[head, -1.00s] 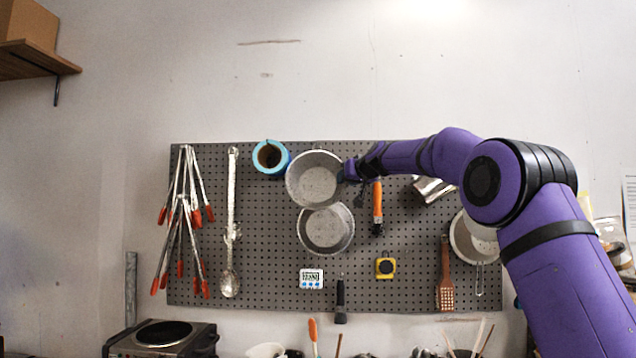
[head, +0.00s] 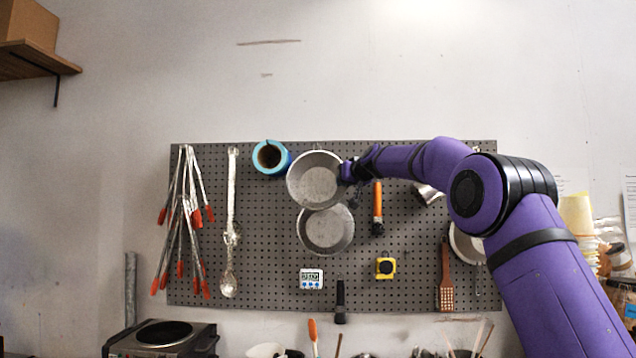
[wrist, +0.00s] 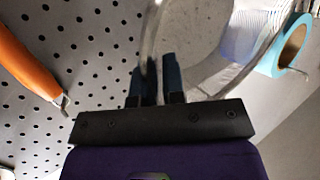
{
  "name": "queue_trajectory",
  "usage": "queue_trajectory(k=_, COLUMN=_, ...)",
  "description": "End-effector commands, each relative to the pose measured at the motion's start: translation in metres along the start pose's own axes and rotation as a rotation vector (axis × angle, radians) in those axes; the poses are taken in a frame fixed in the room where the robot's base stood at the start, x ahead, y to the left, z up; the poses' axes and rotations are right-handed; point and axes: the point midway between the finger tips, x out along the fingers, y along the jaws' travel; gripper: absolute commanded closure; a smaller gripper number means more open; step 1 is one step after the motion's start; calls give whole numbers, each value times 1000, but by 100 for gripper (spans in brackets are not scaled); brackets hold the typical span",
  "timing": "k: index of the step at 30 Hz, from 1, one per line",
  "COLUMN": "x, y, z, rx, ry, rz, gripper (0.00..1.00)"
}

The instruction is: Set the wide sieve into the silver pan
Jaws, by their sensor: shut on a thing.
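A wide round metal vessel with a grey flat floor, which I take for the wide sieve (head: 317,182), is upright against the pegboard, its open side facing me. My gripper (head: 347,172) is shut on its right rim. In the wrist view the rim of the sieve (wrist: 205,45) passes between the two dark fingers (wrist: 157,80). Mesh cannot be made out clearly. A similar round metal vessel, apparently the silver pan (head: 326,232), is on the board directly below. The upper one overlaps its top edge; whether they touch is unclear.
A blue tape roll (head: 271,157) is close at the upper left. An orange-handled tool (head: 377,208) hangs right of the pan. A timer (head: 311,278) and yellow tape measure (head: 386,268) are below. A pale round strainer (head: 466,243) is partly behind my arm.

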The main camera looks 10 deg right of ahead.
Motion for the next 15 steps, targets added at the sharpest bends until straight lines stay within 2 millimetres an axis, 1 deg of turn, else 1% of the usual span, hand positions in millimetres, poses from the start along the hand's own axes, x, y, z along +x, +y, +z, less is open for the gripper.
queue_trajectory(k=8, x=1, y=0, z=1, rx=0, ry=-3, rz=0, gripper=100)
queue_trajectory(k=15, x=0, y=0, z=-3, rx=0, ry=-1, rz=0, gripper=100)
